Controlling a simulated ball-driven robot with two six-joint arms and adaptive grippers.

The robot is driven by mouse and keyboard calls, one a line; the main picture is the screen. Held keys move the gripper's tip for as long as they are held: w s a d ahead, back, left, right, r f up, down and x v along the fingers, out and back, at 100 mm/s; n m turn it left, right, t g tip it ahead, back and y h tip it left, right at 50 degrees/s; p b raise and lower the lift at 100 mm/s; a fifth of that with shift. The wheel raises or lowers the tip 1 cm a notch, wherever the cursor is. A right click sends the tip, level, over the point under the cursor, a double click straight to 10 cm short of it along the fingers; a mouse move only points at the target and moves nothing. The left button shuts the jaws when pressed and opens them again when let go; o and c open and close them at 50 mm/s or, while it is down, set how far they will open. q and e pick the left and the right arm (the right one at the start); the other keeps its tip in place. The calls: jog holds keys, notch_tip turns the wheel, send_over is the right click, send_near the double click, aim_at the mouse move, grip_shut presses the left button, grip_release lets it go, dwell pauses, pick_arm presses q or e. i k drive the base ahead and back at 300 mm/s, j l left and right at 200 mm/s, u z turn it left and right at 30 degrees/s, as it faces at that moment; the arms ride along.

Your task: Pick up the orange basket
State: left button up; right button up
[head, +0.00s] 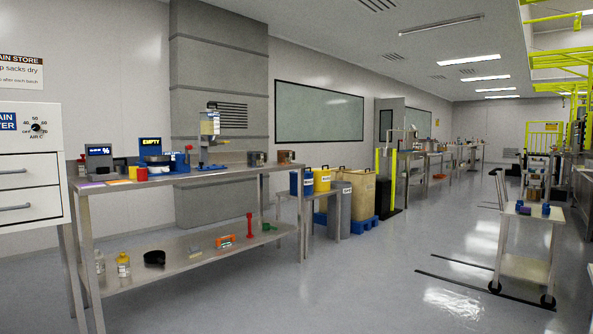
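I cannot make out an orange basket for certain. A small orange object (226,241) lies on the lower shelf of the steel bench at the left; it is too small to tell what it is. Another small orange spot (439,176) shows low beside the far benches, also too small to make out. Neither of my grippers shows in the head view.
A wheeled cart (525,268) stands at the right. The floor between is clear.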

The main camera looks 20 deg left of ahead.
aim_at(284, 157)
jog(key=i+j+u, duration=0.15)
jog(key=i+j, duration=0.15)
jog(key=i, duration=0.15)
jog(key=i+j+z, duration=0.2)
jog(key=i, duration=0.25)
jog(key=i+z, duration=0.2)
jog(key=i, duration=0.2)
jog(key=i+j+z, duration=0.15)
jog(key=i+j, duration=0.15)
jog(key=i+l+z, duration=0.1)
jog(key=i, duration=0.8)
jog(key=i+l+z, duration=0.1)
jog(key=i, duration=0.8)
jog(key=i+j+u, duration=0.35)
jog(key=i, duration=0.45)
jog(key=i+u, duration=0.35)
jog(key=i, duration=0.4)
jog(key=i+l+u, duration=0.2)
jog(key=i+u, duration=0.15)
jog(key=i, duration=0.45)
